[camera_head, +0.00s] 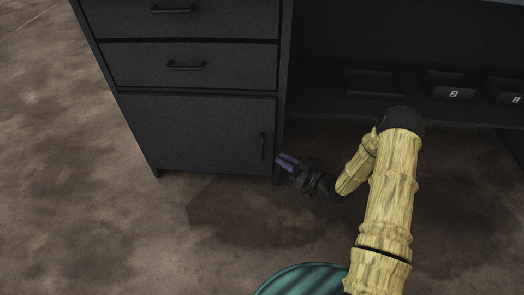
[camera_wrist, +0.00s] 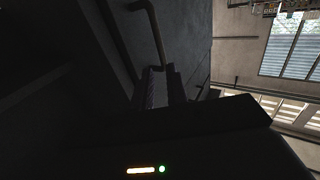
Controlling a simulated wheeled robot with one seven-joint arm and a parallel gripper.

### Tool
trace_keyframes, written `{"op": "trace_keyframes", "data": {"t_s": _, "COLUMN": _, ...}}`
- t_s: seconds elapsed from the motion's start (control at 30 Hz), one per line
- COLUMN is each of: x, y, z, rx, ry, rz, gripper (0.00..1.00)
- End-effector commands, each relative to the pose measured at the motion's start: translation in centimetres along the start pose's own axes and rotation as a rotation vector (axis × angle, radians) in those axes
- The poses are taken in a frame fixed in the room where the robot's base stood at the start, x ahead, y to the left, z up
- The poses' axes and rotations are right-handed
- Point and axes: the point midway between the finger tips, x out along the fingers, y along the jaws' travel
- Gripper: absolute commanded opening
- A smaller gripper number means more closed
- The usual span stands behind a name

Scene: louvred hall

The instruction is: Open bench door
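The bench door (camera_head: 200,132) is the dark lower panel of the bench cabinet, and it is shut flush with the front. Its black vertical handle (camera_head: 262,146) is near the door's right edge. My gripper (camera_head: 283,161) has purple fingertips, just right of and slightly below the handle, pointing left toward it. The fingers look apart with nothing between them. In the dark wrist view, the handle (camera_wrist: 151,30) is just beyond the fingertips (camera_wrist: 165,72). Whether a finger touches it cannot be told.
Two drawers, an upper drawer (camera_head: 185,22) and a lower drawer (camera_head: 190,66), are above the door and shut. Several dark bins, one of them numbered (camera_head: 451,85), stand on a low shelf at right. The brown floor (camera_head: 80,220) in front is clear.

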Motion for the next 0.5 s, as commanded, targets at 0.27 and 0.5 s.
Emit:
{"op": "trace_keyframes", "data": {"t_s": 0.27, "x": 5.4, "y": -0.5, "z": 0.4, "rx": -0.002, "ry": 0.002, "rz": -0.011, "gripper": 0.15}}
{"op": "trace_keyframes", "data": {"t_s": 0.5, "x": 9.1, "y": -0.4, "z": 0.3, "rx": -0.001, "ry": 0.001, "rz": -0.009, "gripper": 0.15}}
